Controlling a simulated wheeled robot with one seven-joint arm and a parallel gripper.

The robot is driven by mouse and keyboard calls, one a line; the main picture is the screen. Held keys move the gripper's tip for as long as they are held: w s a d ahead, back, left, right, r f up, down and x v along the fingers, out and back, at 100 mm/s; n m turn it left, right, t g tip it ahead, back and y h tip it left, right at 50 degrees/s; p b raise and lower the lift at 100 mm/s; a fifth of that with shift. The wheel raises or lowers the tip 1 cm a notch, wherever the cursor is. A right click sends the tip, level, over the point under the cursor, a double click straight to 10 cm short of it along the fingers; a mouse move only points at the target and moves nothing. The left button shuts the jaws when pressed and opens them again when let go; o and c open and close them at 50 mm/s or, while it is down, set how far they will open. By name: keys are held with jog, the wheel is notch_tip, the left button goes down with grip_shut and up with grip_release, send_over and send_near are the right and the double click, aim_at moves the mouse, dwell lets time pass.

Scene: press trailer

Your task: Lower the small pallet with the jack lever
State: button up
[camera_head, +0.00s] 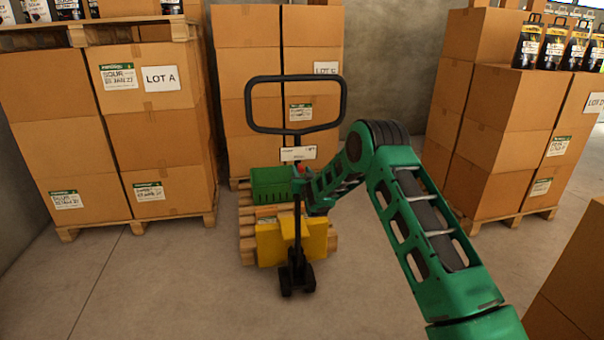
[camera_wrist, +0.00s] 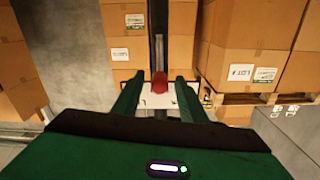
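The pallet jack has a black loop handle (camera_head: 296,104), a dark shaft and a yellow body (camera_head: 270,243). The small wooden pallet (camera_head: 246,222) lies behind the yellow body, partly hidden by it; its height above the floor is hard to tell. The red jack lever (camera_head: 301,168) is small, on the shaft below the loop. In the wrist view, my gripper (camera_wrist: 159,80) is open, with its two green fingers on either side of the red lever (camera_wrist: 157,88). I cannot tell whether they touch it.
A green crate (camera_head: 271,186) rests over the small pallet. Cartons on pallets stand at the left (camera_head: 150,130), behind (camera_head: 247,80) and at the right (camera_head: 510,120). Another carton (camera_head: 572,285) is near at the lower right. The floor (camera_head: 160,285) at the front left is clear.

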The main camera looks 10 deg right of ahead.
jog(key=shift+w, duration=0.65)
jog(key=shift+c, duration=0.6)
